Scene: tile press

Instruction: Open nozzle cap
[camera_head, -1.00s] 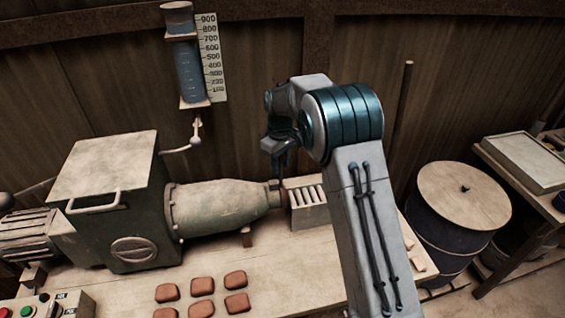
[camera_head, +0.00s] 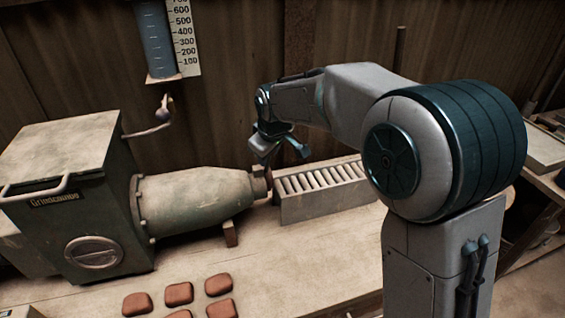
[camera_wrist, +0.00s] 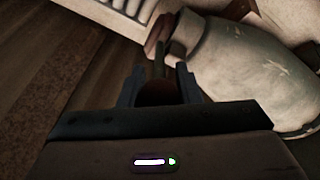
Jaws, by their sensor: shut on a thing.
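The nozzle (camera_head: 195,198) is the pale, dusty tapered barrel on the green machine, pointing right. The nozzle cap (camera_head: 268,180) is a small brownish piece at its narrow right end. My gripper (camera_head: 267,164) reaches down to it from above. In the wrist view the cap (camera_wrist: 154,38) shows beside the nozzle's end (camera_wrist: 235,60). There my gripper (camera_wrist: 159,76) has a slim upright piece of the cap between its fingers, and it is shut on this. My fingers partly hide the cap, and I cannot tell how far it stands from the nozzle mouth.
A slatted roller rack (camera_head: 325,190) stands right of the nozzle end, close to my gripper. Several red-brown tiles (camera_head: 178,293) lie on the pale bench (camera_head: 290,265). A lever (camera_head: 165,110) and a blue measuring tube (camera_head: 158,40) are above the machine. The front of the bench is mostly free.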

